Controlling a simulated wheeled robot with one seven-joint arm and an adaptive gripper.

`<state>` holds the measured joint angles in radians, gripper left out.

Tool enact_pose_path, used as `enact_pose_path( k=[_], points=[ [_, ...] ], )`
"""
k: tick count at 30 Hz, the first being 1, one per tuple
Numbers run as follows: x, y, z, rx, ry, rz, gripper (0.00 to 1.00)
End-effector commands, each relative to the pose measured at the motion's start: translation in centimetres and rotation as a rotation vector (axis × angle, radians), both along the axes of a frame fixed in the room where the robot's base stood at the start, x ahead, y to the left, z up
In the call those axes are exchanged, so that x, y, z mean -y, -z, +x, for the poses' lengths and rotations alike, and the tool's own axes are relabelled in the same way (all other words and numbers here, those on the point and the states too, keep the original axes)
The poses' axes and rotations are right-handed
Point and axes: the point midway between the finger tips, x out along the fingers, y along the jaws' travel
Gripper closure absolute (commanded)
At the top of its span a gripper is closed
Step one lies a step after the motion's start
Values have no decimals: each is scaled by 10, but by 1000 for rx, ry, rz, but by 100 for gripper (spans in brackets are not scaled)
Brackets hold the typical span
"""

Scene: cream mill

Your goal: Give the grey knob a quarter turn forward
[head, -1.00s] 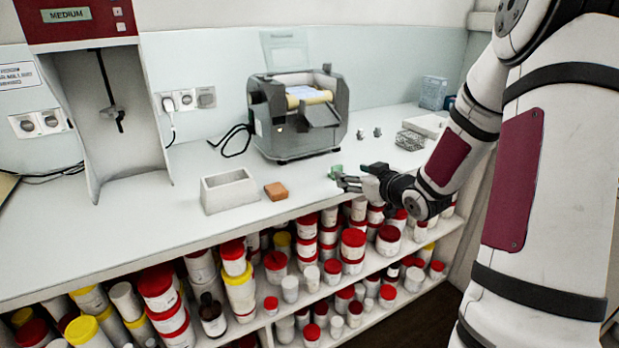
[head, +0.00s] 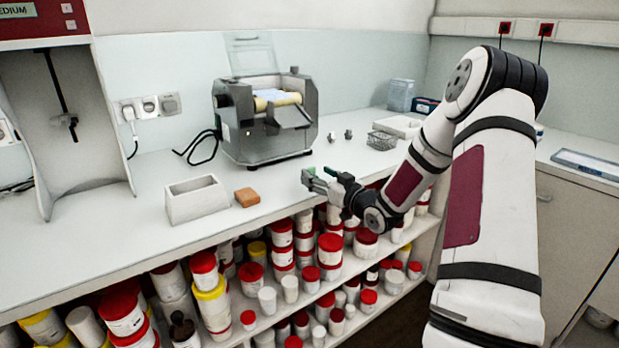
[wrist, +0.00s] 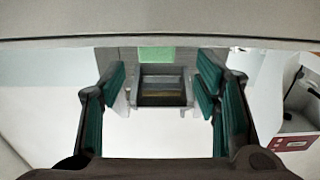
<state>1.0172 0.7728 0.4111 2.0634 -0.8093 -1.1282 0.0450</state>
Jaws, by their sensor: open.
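The grey mill (head: 264,118) stands on the white counter, with a pale yellow roller on top and a chute at its front. In the wrist view it shows straight ahead, between the fingers (wrist: 163,85). A small dark grey upright piece (head: 294,71) sits on its top right corner; I cannot tell if this is the grey knob. My gripper (head: 314,180) is open, with green pads, above the front edge of the counter. It is in front of the mill and to its right, apart from it.
A white open box (head: 193,203) and an orange-brown block (head: 247,197) stand left of my gripper. Two small grey pieces (head: 333,137) (head: 348,134) and a wire basket (head: 381,141) are at the right. Tubs fill the shelves below. A red-topped machine (head: 40,28) stands at left.

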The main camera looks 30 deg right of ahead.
Motion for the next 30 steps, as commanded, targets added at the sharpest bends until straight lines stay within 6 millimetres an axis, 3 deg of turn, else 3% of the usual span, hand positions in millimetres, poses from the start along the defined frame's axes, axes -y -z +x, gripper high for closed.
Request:
enact_pose_path(
  k=[12, 21, 27, 30],
  points=[
    [3, -1, 48, 0, -1, 0, 43],
    [3, -2, 53, 0, 0, 0, 43],
    [3, -2, 53, -1, 0, 0, 85],
    [3, -2, 53, -1, 0, 0, 86]
  ],
)
